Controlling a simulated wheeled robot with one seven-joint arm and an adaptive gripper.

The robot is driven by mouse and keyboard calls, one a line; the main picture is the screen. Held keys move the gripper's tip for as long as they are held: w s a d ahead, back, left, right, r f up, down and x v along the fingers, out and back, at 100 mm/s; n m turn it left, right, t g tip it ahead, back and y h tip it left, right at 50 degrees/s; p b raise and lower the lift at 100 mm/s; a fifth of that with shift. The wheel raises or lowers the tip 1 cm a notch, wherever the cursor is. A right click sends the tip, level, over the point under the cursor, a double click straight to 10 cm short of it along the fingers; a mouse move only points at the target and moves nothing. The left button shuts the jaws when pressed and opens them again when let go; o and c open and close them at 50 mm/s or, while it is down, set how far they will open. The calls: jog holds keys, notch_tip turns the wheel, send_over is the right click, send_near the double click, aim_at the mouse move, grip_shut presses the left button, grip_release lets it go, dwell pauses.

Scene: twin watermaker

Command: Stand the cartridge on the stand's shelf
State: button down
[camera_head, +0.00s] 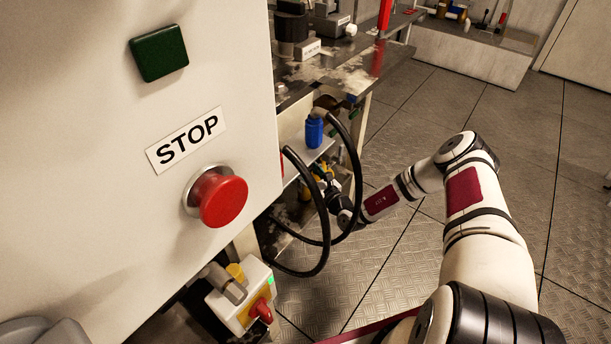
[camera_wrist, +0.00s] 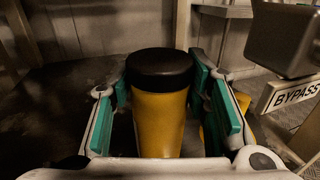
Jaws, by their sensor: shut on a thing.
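The cartridge (camera_wrist: 160,115) is a yellow cylinder with a black cap, in the middle of the wrist view. My gripper (camera_wrist: 162,85) is shut on it, with a green finger pad on each side. In the head view my gripper (camera_head: 326,190) is small and dark, low beside the workbench and partly behind black hoses. The cartridge cannot be made out clearly there.
Black hoses (camera_head: 357,185) loop around my gripper. A large panel with a red STOP button (camera_head: 222,198) fills the left. A box with a red knob (camera_head: 261,310) sits below it. A BYPASS sign (camera_wrist: 295,94) is right of the cartridge. Open floor (camera_head: 395,265) lies to the right.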

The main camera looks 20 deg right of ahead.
jog(key=shift+f, duration=0.4)
jog(key=c, duration=0.9)
grip_release()
jog(key=shift+f, duration=0.1)
jog(key=shift+s, duration=0.15)
jog(key=shift+p+v, duration=2.1)
jog(key=shift+v, duration=3.8)
